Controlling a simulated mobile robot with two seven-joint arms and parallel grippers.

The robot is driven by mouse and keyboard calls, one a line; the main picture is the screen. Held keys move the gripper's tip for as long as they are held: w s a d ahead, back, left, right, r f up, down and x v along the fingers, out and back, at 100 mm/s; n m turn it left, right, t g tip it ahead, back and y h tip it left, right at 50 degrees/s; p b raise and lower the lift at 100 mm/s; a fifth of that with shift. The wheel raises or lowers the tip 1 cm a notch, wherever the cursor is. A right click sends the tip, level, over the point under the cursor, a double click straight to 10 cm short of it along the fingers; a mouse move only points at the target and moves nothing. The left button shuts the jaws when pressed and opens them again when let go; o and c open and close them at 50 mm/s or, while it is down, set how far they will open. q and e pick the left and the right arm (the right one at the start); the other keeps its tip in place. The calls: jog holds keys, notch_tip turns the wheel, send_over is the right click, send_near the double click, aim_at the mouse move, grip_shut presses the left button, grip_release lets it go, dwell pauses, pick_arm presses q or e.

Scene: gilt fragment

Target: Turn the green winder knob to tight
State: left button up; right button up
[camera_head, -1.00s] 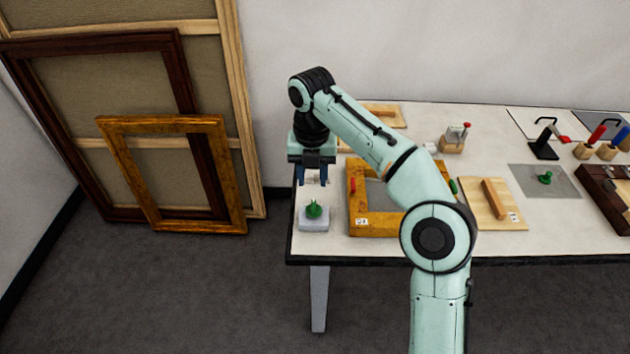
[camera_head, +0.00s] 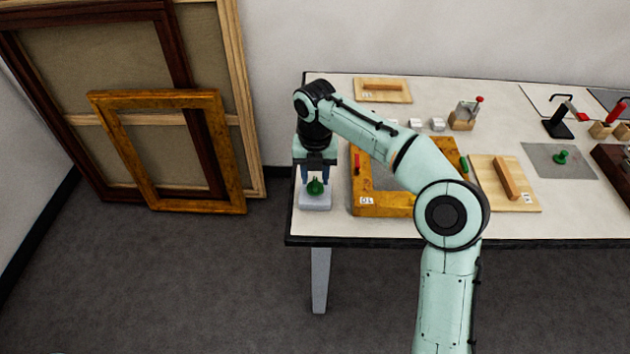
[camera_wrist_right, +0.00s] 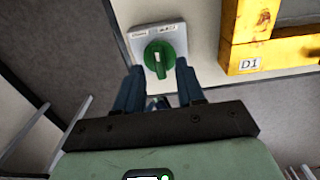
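The green winder knob (camera_head: 315,188) sits on a light grey block (camera_head: 314,203) at the table's front left corner. My right gripper (camera_head: 315,178) points down above the block, its fingers close to the knob. In the right wrist view the knob (camera_wrist_right: 160,58) shows a pale pointer mark, with small dark labels on the block (camera_wrist_right: 174,30); I cannot read them clearly. The two blue fingers (camera_wrist_right: 158,75) are apart, one on each side of the knob's near edge, with no clear contact. My left gripper is not in view.
A yellow frame (camera_head: 378,203) labelled D1 lies just right of the block. Wooden boards (camera_head: 485,185), a grey mat with another green knob (camera_head: 561,157) and small tools stand farther right. Picture frames (camera_head: 235,190) lean on the wall at left. The table edge is close to the block.

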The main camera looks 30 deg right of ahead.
jog(key=shift+f, duration=0.8)
grip_shut()
